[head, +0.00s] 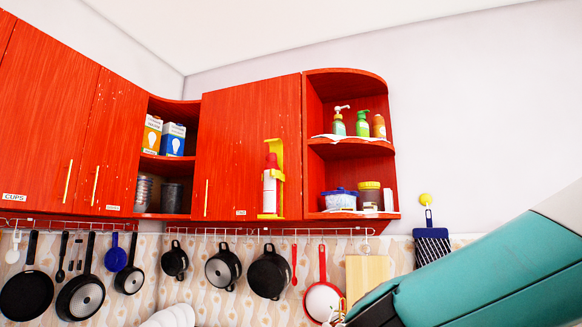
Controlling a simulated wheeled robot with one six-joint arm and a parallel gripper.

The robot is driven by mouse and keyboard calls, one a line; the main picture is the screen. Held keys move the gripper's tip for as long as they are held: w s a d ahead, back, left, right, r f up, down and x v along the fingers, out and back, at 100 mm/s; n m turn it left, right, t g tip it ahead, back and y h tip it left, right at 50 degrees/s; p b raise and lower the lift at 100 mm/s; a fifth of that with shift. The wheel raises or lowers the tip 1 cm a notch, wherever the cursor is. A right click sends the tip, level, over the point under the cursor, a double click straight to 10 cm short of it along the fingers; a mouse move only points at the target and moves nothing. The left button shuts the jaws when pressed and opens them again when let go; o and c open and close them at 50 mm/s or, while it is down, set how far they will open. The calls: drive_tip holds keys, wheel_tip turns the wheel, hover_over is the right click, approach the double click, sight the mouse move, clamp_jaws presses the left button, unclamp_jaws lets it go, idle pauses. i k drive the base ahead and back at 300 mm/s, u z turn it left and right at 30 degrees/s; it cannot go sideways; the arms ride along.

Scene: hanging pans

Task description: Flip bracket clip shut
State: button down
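A yellow bracket (281,165) is mounted on the red cabinet door in the middle of the head view. A white canister with a red top (270,190) stands upright in it. Yellow pieces show at its top, side and base. The clip is too small to tell whether it is open or shut. My arm comes in from the right edge, and my gripper (338,317) is only partly visible at the bottom edge, well below and to the right of the bracket. Its fingers are too small and cut off to tell their state.
Open corner shelves (349,144) with bottles and tubs adjoin the door on the right. Pans, including a red pan (322,298), hang from a rail (262,232) below the cabinets. A wooden board (367,275) hangs near my arm. The upper right wall is bare.

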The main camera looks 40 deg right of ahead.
sight(275, 173)
drive_tip(key=z, duration=0.55)
drive_tip(key=i, duration=0.9)
drive_tip(key=z, duration=0.1)
